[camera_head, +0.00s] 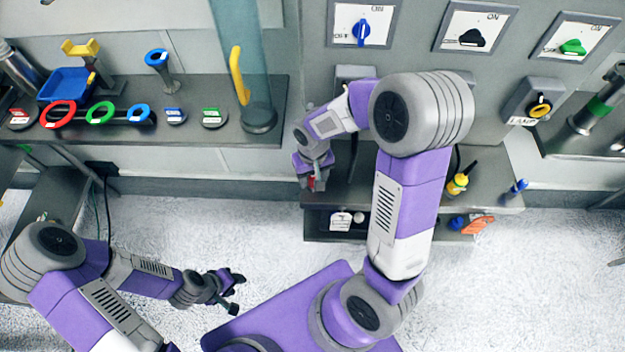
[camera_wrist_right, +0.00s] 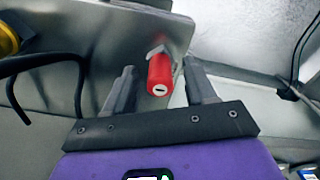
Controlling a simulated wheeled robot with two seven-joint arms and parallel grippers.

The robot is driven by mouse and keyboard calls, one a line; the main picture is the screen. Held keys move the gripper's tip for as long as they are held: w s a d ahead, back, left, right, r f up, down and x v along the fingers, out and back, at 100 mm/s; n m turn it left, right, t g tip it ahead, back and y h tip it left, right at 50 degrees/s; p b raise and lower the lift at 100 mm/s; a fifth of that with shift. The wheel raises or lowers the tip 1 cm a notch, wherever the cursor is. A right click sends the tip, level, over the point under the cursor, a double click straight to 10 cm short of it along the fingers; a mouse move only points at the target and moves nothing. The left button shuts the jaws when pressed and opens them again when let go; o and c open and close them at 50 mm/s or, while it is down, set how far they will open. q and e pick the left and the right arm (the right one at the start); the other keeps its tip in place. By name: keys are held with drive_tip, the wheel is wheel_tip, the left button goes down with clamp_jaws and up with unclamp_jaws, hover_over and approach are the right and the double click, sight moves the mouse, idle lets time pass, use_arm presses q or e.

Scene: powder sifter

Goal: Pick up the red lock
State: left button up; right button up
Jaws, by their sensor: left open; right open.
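The red lock (camera_wrist_right: 160,75) shows in the right wrist view as a small red cylinder with a keyhole on its end face and a grey shackle at its far end. My right gripper (camera_wrist_right: 160,82) is open, with one finger on each side of the lock and a gap visible on both sides. In the head view, the right gripper (camera_head: 314,178) is at the left end of the low shelf, with a bit of red at its fingertips. My left gripper (camera_head: 236,290) is open and empty above the floor, far from the lock.
The low shelf (camera_head: 480,195) holds a yellow lock (camera_head: 457,184) and a blue item (camera_head: 518,186). A panel with blue (camera_head: 361,32), black and green switches stands behind. In the right wrist view, a black cable (camera_wrist_right: 40,62) hangs at the left.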

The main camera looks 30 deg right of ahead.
drive_tip(key=shift+f, duration=0.45)
drive_tip(key=shift+s, duration=0.1)
clamp_jaws()
